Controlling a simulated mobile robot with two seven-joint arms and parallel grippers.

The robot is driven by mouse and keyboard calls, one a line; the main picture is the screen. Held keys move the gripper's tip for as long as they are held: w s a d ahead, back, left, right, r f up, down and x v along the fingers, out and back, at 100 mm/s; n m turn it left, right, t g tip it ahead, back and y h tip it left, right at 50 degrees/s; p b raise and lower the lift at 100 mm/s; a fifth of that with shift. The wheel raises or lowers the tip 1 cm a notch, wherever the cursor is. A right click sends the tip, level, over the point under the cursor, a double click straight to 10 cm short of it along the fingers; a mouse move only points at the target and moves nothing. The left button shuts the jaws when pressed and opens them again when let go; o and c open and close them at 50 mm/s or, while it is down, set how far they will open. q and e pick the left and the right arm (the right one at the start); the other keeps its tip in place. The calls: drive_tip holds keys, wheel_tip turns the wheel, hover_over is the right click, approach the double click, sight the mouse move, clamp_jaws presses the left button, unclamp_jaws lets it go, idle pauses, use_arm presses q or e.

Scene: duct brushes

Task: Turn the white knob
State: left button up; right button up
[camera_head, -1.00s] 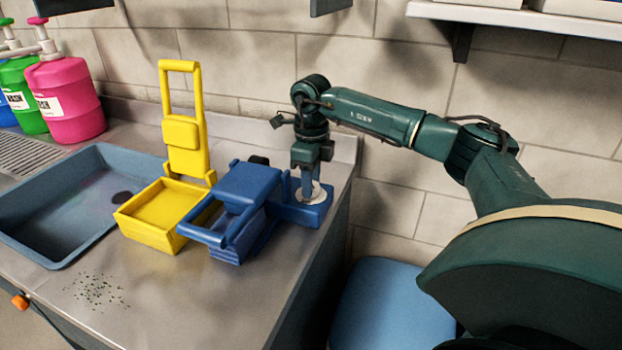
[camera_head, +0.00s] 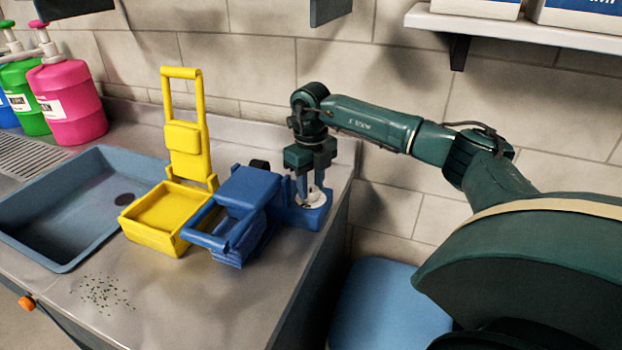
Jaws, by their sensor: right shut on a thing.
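The white knob (camera_head: 311,199) sits on top of a blue base (camera_head: 299,217) at the right end of the counter. My right gripper (camera_head: 310,192) points down over it, with its fingers shut on the knob. The fingers hide part of the knob. A blue lidded device (camera_head: 240,210) stands directly left of the base and looks joined to it. My left gripper is not in view.
A yellow open-lidded box (camera_head: 168,215) stands left of the blue device. A grey-blue sink (camera_head: 75,215) lies further left, with pink (camera_head: 68,115) and green pump bottles behind it. Dark specks (camera_head: 103,292) lie on the front counter. A wall shelf (camera_head: 520,27) hangs at upper right.

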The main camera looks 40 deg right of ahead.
drive_tip(key=shift+r+m, duration=0.15)
drive_tip(key=shift+m, duration=0.65)
drive_tip(key=shift+m+p, duration=0.55)
drive_tip(key=shift+m, duration=0.25)
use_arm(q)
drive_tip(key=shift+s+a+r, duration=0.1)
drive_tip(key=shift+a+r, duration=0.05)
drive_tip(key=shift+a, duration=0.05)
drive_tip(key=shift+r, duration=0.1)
use_arm(e)
drive_tip(key=shift+w+m, duration=0.1)
drive_tip(key=shift+m, duration=0.3)
drive_tip(key=o, duration=0.9)
drive_tip(key=shift+o, duration=0.3)
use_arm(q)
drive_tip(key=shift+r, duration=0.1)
